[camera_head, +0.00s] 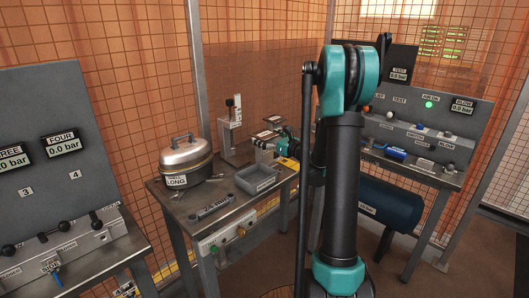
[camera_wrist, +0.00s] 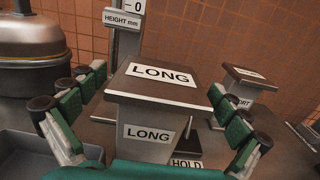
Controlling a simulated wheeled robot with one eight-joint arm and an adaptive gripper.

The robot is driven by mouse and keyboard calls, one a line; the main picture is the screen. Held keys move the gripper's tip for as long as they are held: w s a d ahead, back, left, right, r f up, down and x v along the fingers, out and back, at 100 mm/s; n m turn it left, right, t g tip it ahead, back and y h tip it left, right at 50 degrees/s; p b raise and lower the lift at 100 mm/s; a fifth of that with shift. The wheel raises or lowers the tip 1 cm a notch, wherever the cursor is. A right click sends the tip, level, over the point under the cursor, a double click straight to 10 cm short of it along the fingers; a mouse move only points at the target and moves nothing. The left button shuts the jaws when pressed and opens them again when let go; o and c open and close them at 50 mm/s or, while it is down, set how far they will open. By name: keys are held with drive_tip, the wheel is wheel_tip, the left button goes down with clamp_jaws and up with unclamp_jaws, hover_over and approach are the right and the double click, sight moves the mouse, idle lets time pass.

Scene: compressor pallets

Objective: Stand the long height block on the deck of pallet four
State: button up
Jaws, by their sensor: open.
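The long height block (camera_wrist: 150,110) stands upright in the wrist view, with LONG labels on its top and near face. In the head view its pale top (camera_head: 265,137) shows small on the middle bench. My gripper (camera_wrist: 152,106) is open, with its green fingers on either side of the block and visible gaps to it. In the head view my gripper (camera_head: 284,141) is partly hidden behind my arm. A FOUR gauge (camera_head: 62,144) reading 0.0 bar is on the left panel. I cannot make out pallet four's deck.
A shorter block (camera_wrist: 244,88) stands behind to the right. A height gauge (camera_wrist: 124,40) stands behind the long block. A metal pot (camera_head: 185,158) and a grey tray (camera_head: 258,181) share the bench. A HOLD label (camera_wrist: 186,164) is near the block's foot.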

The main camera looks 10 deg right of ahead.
drive_tip(key=shift+w+a, duration=0.2)
drive_tip(key=shift+w, duration=0.05)
drive_tip(key=c, duration=1.9)
